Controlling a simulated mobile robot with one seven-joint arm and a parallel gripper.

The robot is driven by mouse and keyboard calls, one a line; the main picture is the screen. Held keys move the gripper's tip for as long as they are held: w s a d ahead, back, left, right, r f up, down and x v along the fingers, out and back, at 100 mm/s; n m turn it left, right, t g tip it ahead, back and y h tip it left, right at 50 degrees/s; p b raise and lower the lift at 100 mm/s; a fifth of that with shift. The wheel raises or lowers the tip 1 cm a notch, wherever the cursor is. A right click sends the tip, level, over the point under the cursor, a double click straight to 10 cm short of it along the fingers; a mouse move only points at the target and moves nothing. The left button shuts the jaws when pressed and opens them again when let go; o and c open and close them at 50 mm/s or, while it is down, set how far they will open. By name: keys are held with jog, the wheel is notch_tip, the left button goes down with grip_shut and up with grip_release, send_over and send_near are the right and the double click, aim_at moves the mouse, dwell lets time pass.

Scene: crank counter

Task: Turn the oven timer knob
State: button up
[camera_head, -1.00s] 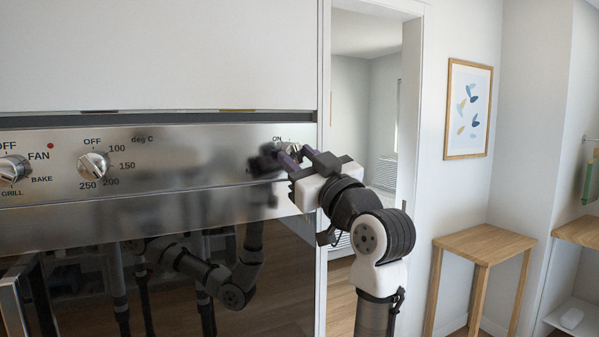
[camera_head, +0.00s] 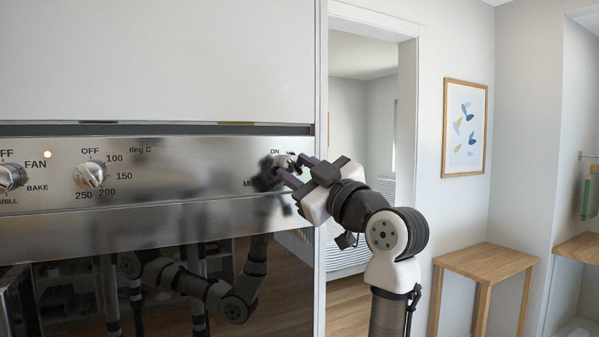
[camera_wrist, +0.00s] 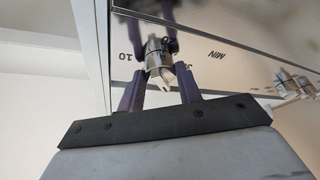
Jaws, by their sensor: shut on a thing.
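The timer knob (camera_head: 283,160) is a small silver knob at the right end of the oven's steel control panel (camera_head: 200,215), with "ON" above it and a partly covered "MIN" to its lower left. My gripper (camera_head: 288,172) reaches it from the right, its purple fingers shut on it. In the wrist view the knob (camera_wrist: 157,62) sits between the two fingers of my gripper (camera_wrist: 158,80), its ridged face towards me. The fingers hide part of the knob in the head view, so its pointer direction is hard to read.
The temperature knob (camera_head: 90,175) and the mode knob (camera_head: 10,177) are further left on the panel. A small indicator light (camera_head: 47,154) glows pale yellow. A doorway opens right of the oven, and a wooden table (camera_head: 487,257) stands at the right.

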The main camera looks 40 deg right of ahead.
jog(key=o, duration=1)
jog(key=shift+s+f, duration=0.1)
jog(key=shift+s, duration=0.05)
jog(key=b+v, duration=0.5)
jog(key=v, duration=0.8)
jog(key=shift+s+f, duration=0.1)
jog(key=shift+s, duration=0.15)
